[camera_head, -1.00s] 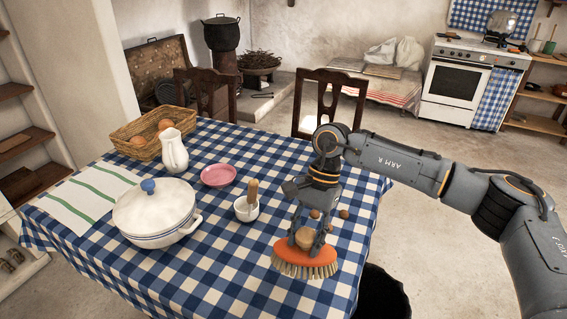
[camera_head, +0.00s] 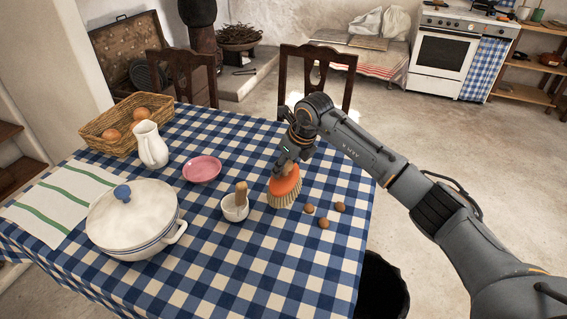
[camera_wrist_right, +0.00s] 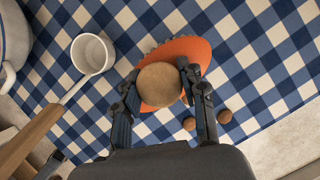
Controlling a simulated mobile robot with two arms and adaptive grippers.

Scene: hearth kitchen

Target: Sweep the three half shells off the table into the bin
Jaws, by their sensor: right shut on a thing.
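Three small brown half shells lie on the checked tablecloth near the table's right side: one on the left (camera_head: 308,208), one in front (camera_head: 324,223) and one on the right (camera_head: 340,206). In the right wrist view two show, one (camera_wrist_right: 189,124) beside the other (camera_wrist_right: 224,116). My right gripper (camera_head: 287,170) is shut on the round wooden knob (camera_wrist_right: 159,84) of an orange brush (camera_head: 285,187). The dark bin (camera_head: 382,290) stands on the floor beyond the table's right edge.
A pink dish (camera_head: 202,169), white jug (camera_head: 151,146), lidded pot (camera_head: 130,220) and egg basket (camera_head: 105,124) stand further left. The cloth between shells and right edge is clear.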

